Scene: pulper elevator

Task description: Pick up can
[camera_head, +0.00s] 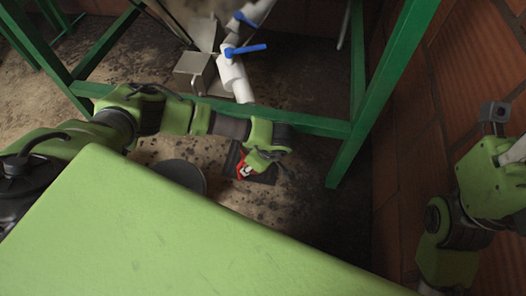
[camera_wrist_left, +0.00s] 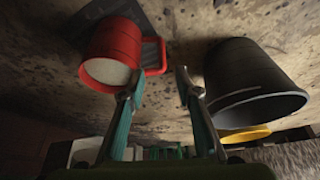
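A red can (camera_wrist_left: 112,45) with a side handle and a whitish round end shows at the upper left of the left wrist view. In the head view only a small red part (camera_head: 243,168) shows beside my left gripper (camera_head: 252,167), which hides much of it. In the left wrist view my left gripper (camera_wrist_left: 161,88) has its two fingers apart with nothing between them. The can lies to the left of the fingers, its handle close to the left fingertip; I cannot tell if they touch. My right arm shows at the right of the head view, but its fingers are out of view.
A dark bucket (camera_wrist_left: 255,80) is right of the fingers, with a yellow object (camera_wrist_left: 245,134) beyond its rim. A dark flat plate (camera_wrist_left: 150,22) lies by the can. A green frame (camera_head: 345,128), white pipe (camera_head: 235,77) with blue handles, and brick wall (camera_head: 408,150) bound the space.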

